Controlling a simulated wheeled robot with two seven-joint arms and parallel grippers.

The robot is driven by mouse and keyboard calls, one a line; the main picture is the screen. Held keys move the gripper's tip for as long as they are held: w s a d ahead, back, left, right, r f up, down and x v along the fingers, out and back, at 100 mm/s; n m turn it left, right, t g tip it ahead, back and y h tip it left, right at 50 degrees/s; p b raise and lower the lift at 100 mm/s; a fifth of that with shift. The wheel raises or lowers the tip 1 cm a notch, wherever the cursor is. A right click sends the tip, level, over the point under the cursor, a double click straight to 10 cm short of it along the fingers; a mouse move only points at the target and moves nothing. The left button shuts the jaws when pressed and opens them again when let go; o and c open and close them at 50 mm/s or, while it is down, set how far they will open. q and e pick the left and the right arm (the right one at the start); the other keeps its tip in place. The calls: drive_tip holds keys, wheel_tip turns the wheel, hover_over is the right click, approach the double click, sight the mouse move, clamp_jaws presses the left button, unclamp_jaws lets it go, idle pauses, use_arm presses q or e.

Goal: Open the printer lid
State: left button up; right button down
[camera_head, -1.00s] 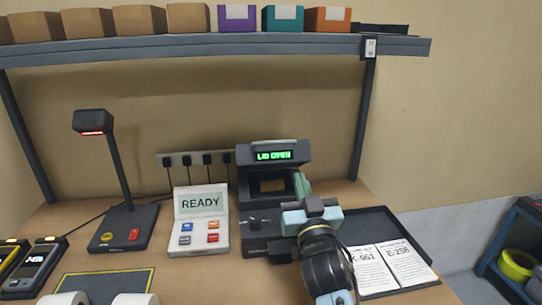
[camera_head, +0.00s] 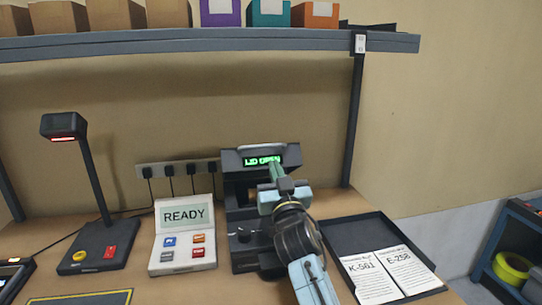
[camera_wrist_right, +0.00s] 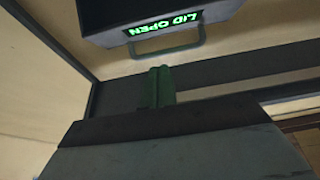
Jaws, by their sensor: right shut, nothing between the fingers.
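The black printer (camera_head: 240,240) stands on the workbench with its lid (camera_head: 236,160) raised. The green display on the lid (camera_head: 263,161) reads "LID OPEN". The display and the handle loop (camera_wrist_right: 168,46) also show in the right wrist view. My right gripper (camera_head: 275,172) is in front of the printer, with its fingertips just below the display. Its green fingers (camera_wrist_right: 161,87) are shut together and empty, close to the handle; I cannot tell whether they touch it. The arm hides part of the printer's right side. My left gripper is out of view.
A "READY" button panel (camera_head: 184,215) and a scanner on a stand (camera_head: 95,180) are left of the printer. A dark tray (camera_head: 352,226) with two labels (camera_head: 378,272) lies to the right. A shelf (camera_head: 200,43) with boxes spans above.

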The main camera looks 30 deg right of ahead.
sight(271, 155)
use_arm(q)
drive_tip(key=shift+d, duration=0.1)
use_arm(e)
drive_tip(key=shift+x, duration=2.6)
